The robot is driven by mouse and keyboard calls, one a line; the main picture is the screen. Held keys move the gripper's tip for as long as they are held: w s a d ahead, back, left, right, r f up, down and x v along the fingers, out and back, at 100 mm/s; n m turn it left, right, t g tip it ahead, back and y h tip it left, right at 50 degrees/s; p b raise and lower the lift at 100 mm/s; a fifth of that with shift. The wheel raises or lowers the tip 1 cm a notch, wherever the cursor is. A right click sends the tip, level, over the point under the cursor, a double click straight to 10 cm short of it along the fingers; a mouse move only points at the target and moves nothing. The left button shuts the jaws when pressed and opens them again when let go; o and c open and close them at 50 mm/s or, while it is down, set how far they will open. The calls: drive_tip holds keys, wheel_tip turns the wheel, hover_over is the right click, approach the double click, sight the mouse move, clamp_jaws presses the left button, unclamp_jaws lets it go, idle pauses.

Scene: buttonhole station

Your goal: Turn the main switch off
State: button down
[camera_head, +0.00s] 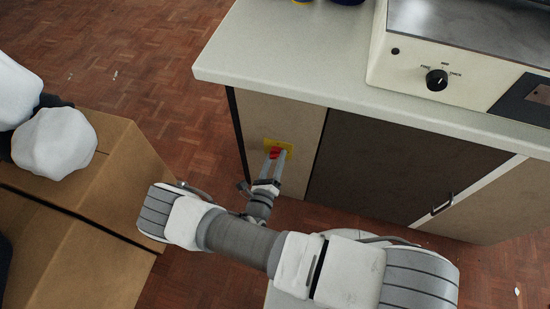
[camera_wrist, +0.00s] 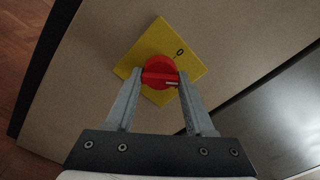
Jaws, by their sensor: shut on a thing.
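The main switch is a red rotary knob (camera_wrist: 160,68) on a yellow square plate (camera_wrist: 135,61), fixed to the beige front panel of the cabinet. In the head view the red knob (camera_head: 274,153) and yellow plate (camera_head: 288,147) show low under the worktop. My gripper (camera_wrist: 160,76) is shut on the knob's raised bar, one finger at each end, and the bar lies level across the wrist view. A black "O" mark shows on the plate to the upper right of the knob. A small pale mark is at the bar's right end. Other plate markings are hidden.
The worktop (camera_head: 285,75) overhangs the panel and carries a machine with a black dial (camera_head: 437,80). A dark panel (camera_head: 390,165) is right of the switch; a door handle (camera_head: 442,205) is farther right. Cardboard boxes (camera_head: 75,265) stand left. Wooden floor between is clear.

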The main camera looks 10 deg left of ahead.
drive_tip(key=shift+s+n, duration=0.1)
drive_tip(key=shift+n, duration=4.9)
drive_tip(key=shift+d, duration=0.1)
drive_tip(key=shift+c, duration=1.4)
unclamp_jaws()
drive_tip(key=s+a+p, duration=0.1)
drive_tip(key=s+p, duration=0.2)
drive_tip(key=s, duration=1.4)
drive_tip(key=shift+s+a, duration=0.15)
drive_tip(key=shift+a, duration=0.05)
